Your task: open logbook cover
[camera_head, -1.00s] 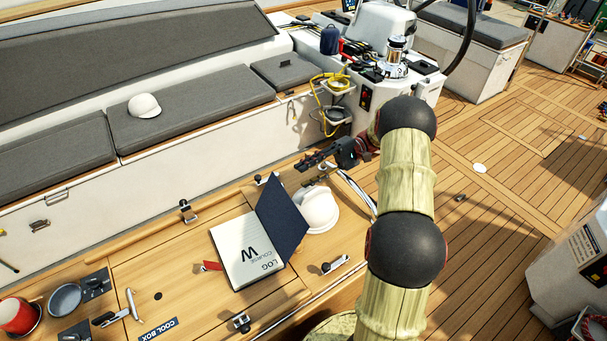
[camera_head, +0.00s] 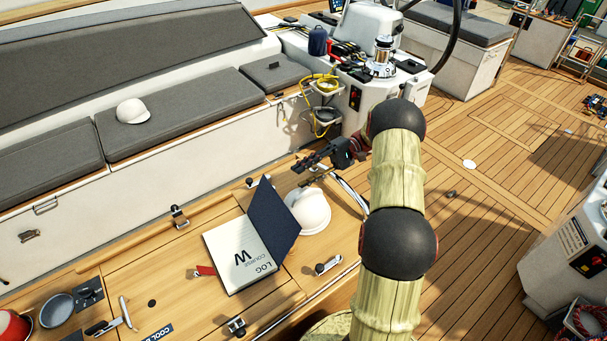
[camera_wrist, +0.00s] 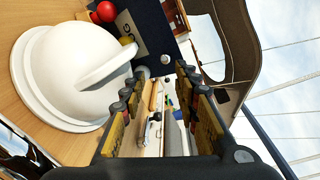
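The logbook (camera_head: 238,255) lies on the wooden table in the head view, its white page with "LOG", "COURSE" and a large W showing. Its dark blue cover (camera_head: 272,220) stands raised at a steep angle along the book's right side. My gripper (camera_head: 302,165) is in the air behind and to the right of the cover, apart from it. In the wrist view my gripper's two fingers (camera_wrist: 167,95) are spread with a gap between them and nothing held. The blue cover also shows at the top of the wrist view (camera_wrist: 150,25).
A white cap-like object (camera_head: 309,212) sits just right of the cover, below my gripper, and fills the left of the wrist view (camera_wrist: 75,75). A red item (camera_head: 205,270) is at the book's left edge. Metal latches (camera_head: 328,264) stand on the table.

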